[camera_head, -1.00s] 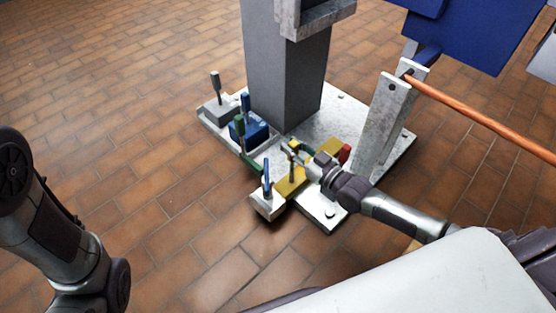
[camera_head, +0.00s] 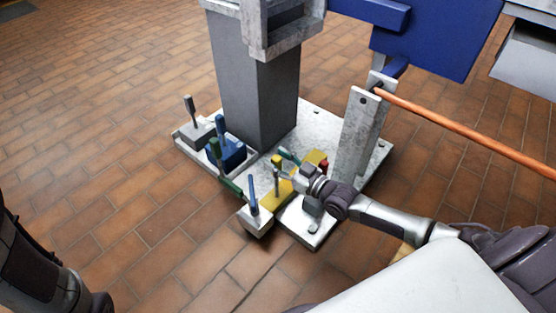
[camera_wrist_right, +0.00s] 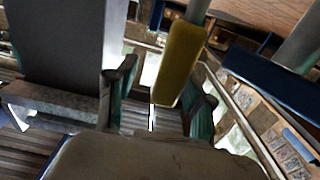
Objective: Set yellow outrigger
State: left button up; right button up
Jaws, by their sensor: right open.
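The yellow outrigger (camera_head: 279,196) lies near the front of the pale base plate (camera_head: 343,150), with an upright grey stem topped by a yellow grip (camera_head: 277,160). My right gripper (camera_head: 289,161) is open close beside that grip. In the right wrist view the yellow grip (camera_wrist_right: 180,62) shows between or just beyond the open green-padded fingers (camera_wrist_right: 160,98); contact cannot be told. My left gripper is out of view; only part of my left arm shows.
A grey mast (camera_head: 262,95) rises from the plate. A blue block (camera_head: 226,153), a grey block (camera_head: 198,131) and green (camera_head: 215,152) and blue handles (camera_head: 253,193) stand left of the outrigger.

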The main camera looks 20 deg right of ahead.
jog(key=shift+s, duration=0.3)
jog(key=v, duration=1.1)
jog(key=shift+s+d, duration=0.2)
